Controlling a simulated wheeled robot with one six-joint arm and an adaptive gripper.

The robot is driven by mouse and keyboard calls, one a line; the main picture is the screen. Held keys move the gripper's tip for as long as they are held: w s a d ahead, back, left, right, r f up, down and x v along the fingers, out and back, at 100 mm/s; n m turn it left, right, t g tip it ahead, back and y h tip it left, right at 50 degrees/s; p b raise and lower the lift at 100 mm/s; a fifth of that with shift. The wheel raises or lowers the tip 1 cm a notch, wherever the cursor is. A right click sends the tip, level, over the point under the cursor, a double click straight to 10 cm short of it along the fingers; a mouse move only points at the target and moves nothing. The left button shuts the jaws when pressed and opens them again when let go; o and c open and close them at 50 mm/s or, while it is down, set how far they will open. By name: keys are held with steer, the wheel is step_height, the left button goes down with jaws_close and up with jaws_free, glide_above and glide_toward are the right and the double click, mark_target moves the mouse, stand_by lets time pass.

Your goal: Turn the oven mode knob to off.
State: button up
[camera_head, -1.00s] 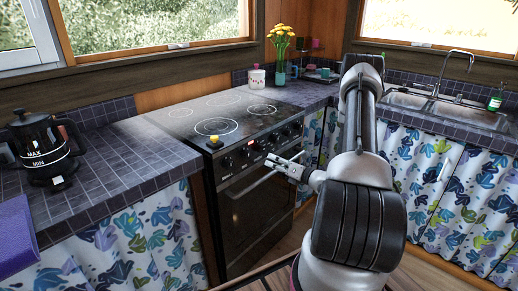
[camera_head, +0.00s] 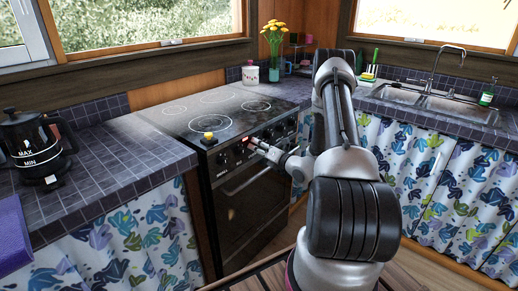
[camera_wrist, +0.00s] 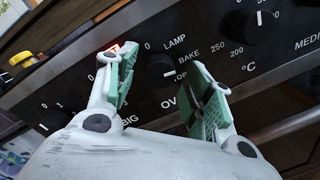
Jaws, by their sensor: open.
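The oven mode knob (camera_wrist: 162,68) is a dark round knob on the black control panel, with 0, LAMP, BAKE and a partly hidden label around it. A pale mark on it faces right, toward the partly hidden label ending in "OP". My gripper (camera_wrist: 166,72) is open in the wrist view, one green-padded finger on each side of the knob. I cannot tell whether either finger touches it. The left finger partly covers a red light. In the head view, my gripper (camera_head: 259,146) is at the front panel of the oven (camera_head: 245,200).
A temperature knob (camera_wrist: 262,22) is right of the right finger. A yellow object (camera_head: 209,137) sits at the stovetop's near corner. The oven handle (camera_head: 250,180) runs below the panel. A black kettle (camera_head: 36,148) stands on the left counter. A flower vase (camera_head: 274,68) stands behind.

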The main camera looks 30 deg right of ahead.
steer(key=c, duration=1)
steer(key=shift+n, duration=0.4)
steer(key=n, duration=0.4)
steer(key=shift+n, duration=0.3)
steer(key=n, duration=0.4)
steer(key=shift+f+n, duration=0.1)
steer(key=shift+n, duration=0.3)
steer(key=shift+d+n+y, duration=0.1)
steer(key=shift+n+y, duration=0.35)
steer(key=shift+n, duration=2.2)
steer(key=shift+d+n+y, duration=0.1)
steer(key=shift+n+y, duration=0.35)
steer(key=shift+n, duration=2.2)
steer(key=shift+c, duration=0.2)
